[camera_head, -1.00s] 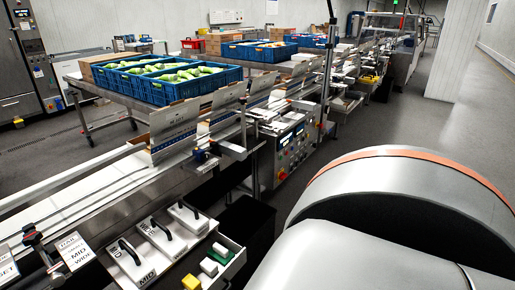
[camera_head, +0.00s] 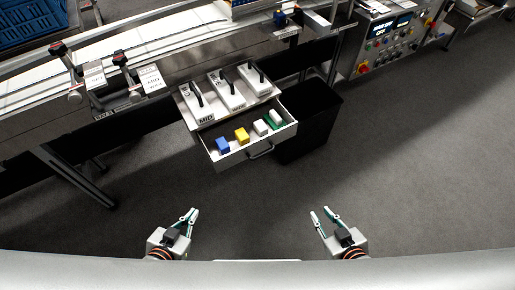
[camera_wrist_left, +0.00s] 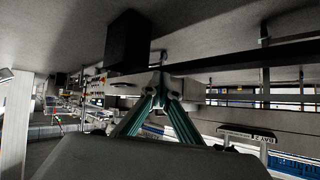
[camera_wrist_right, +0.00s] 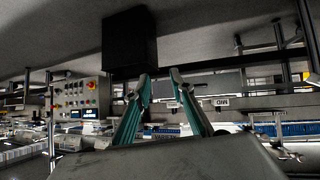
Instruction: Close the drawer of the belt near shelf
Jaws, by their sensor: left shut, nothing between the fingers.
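The drawer (camera_head: 258,155) under the belt is pulled out, with a dark handle (camera_head: 261,151) on its front. In it lie a blue block (camera_head: 222,145), a yellow block (camera_head: 242,135), and white and green pieces (camera_head: 275,119). My left gripper (camera_head: 192,213) is shut and empty, below and left of the drawer in the head view; its fingertips meet in the left wrist view (camera_wrist_left: 160,78). My right gripper (camera_head: 320,212) is empty with its fingertips apart, below and right of the drawer; they also show apart in the right wrist view (camera_wrist_right: 161,77). Neither gripper touches the drawer.
A black bin (camera_head: 309,121) stands right beside the drawer. Above the drawer, a shelf (camera_head: 203,123) carries white blocks with black handles. The conveyor belt (camera_head: 40,85) runs behind, with a control panel (camera_head: 390,35) at the upper right. The floor (camera_head: 255,200) between grippers and drawer is clear.

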